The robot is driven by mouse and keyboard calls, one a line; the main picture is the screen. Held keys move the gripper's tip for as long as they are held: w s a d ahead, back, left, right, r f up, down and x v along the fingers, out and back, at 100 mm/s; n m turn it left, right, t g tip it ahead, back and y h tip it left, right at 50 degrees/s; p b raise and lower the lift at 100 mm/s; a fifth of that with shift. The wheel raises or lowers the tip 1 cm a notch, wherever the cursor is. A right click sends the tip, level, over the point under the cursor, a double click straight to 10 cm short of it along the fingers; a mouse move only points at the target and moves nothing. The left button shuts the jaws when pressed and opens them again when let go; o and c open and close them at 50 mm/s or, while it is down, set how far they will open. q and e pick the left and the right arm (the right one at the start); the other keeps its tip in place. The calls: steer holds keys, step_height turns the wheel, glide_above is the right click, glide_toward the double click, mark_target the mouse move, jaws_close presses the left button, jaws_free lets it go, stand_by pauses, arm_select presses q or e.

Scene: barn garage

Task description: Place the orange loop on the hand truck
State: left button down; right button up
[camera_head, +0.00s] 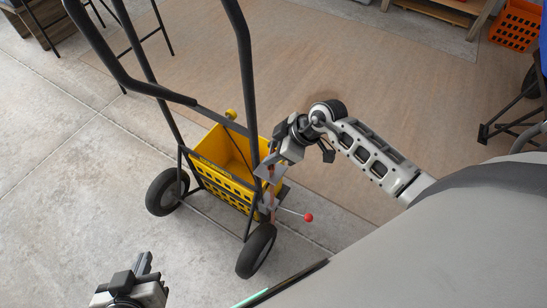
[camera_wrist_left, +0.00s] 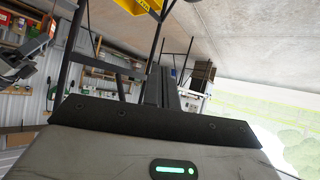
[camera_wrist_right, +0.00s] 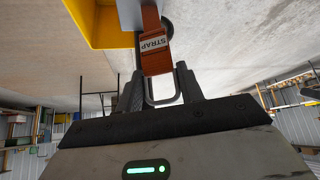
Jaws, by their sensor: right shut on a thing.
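The hand truck (camera_head: 246,80) stands upright on the floor, with a black tubular frame, two black wheels and a yellow crate (camera_head: 228,150) on it. The orange loop (camera_wrist_right: 155,57) is a strap with a "STRAP" label and a metal ring at its near end. My right gripper (camera_head: 273,167) is shut on this loop at the crate's right side, by the frame. In the right wrist view the fingers (camera_wrist_right: 163,88) close around the ring, and the strap runs up beside a grey plate. My left gripper (camera_head: 146,262) is low at left, empty, fingers close together, apart from the truck.
A red knob (camera_head: 308,217) on a thin rod sticks out right of the truck. An orange crate (camera_head: 516,25) stands at the far right. A brown mat (camera_head: 340,75) covers the floor behind; the concrete at left is mostly clear.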

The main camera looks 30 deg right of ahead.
steer(key=shift+w+d+f, duration=0.25)
steer(key=shift+w+f, duration=0.3)
steer(key=shift+f, duration=0.2)
steer(key=shift+w+d+f+b, duration=0.15)
steer(key=shift+f+b, duration=0.2)
steer(key=shift+f, duration=0.55)
steer(key=shift+w+f+b, duration=0.1)
steer(key=shift+f+b, duration=0.2)
steer(key=shift+f, duration=0.55)
steer(key=shift+f, duration=0.15)
steer(key=o, duration=1)
